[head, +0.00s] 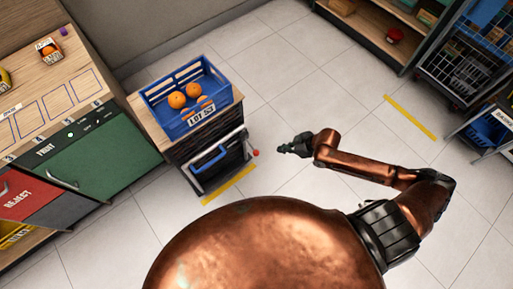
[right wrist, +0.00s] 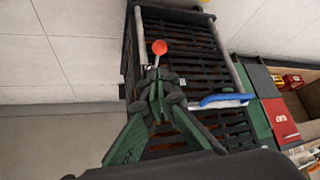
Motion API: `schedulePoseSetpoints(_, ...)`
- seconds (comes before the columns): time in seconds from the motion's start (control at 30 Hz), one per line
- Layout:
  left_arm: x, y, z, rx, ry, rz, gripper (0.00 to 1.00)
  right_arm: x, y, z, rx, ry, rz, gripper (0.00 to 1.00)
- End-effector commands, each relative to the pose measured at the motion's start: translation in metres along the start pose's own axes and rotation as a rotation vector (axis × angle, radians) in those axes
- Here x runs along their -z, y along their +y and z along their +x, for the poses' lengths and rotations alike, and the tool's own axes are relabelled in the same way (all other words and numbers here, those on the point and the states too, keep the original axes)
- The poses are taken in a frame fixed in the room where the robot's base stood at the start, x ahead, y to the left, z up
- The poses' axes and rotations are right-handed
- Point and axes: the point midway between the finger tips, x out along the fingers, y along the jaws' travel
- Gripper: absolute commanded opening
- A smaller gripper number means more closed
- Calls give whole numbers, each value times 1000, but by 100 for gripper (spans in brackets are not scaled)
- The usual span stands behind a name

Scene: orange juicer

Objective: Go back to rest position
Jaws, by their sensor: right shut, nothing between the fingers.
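My right gripper (head: 286,149) reaches out over the open floor to the right of the juicer cabinet in the head view. In the right wrist view its fingers (right wrist: 156,84) are closed together with nothing between them. The red ball-topped lever (head: 256,153) on the cabinet's right side is a short way left of the fingertips. In the right wrist view the lever's red knob (right wrist: 159,47) appears just beyond the fingertips, and I cannot tell from there whether they touch. My left gripper is not in view.
A blue crate (head: 197,126) with several oranges stands on the slatted cabinet (head: 213,160). Shelves (head: 362,42) and a wire rack (head: 452,75) stand at the upper right. Tiled floor between them is clear.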

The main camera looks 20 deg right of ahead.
Motion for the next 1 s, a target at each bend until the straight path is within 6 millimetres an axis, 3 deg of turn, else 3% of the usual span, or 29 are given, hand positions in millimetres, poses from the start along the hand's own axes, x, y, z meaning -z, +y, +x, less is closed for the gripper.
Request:
schedulePoseSetpoints(0.47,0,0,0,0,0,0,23,0,1,1,-2,0,1,0)
schedulePoseSetpoints(0.57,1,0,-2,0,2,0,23,-10,11,6,-27,-1,24,0)
schedulePoseSetpoints(0.63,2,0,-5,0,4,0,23,-26,27,15,-69,-3,60,0)
schedulePoseSetpoints(0.77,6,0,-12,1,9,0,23,-90,62,38,-187,-32,167,0)
schedulePoseSetpoints(0.83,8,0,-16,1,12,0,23,-140,71,51,-249,-66,230,0)
schedulePoseSetpoints(0.93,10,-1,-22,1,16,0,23,-211,65,65,-315,-128,305,0)
schedulePoseSetpoints(1.0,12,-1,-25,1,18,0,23,-259,49,72,-344,-177,352,0)
